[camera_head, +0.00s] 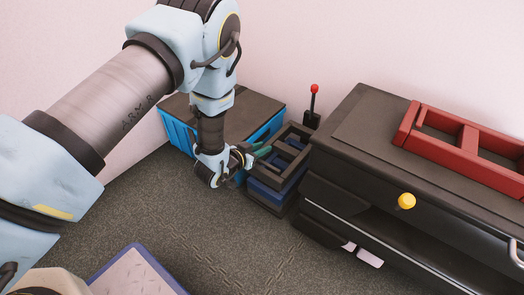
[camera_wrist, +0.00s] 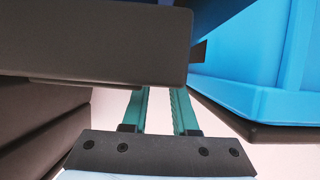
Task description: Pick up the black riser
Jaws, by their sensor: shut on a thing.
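The black riser (camera_head: 291,143) is an open dark frame on top of a narrow stack, between a blue crate and a dark cabinet. Blue pieces show within and below it. My gripper (camera_head: 260,152) reaches it from the left, with teal fingers shut on its near left edge. In the wrist view, a dark bar of the riser (camera_wrist: 90,42) crosses in front of my gripper (camera_wrist: 159,92) and hides the fingertips. I cannot tell whether the riser is lifted off the pieces below.
The blue crate (camera_head: 178,133) with a dark top stands close behind my gripper. The dark cabinet (camera_head: 345,150) on the right carries a red frame (camera_head: 436,141). A red-knobbed lever (camera_head: 312,115) stands behind the stack. The grey floor (camera_head: 215,235) in front is open.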

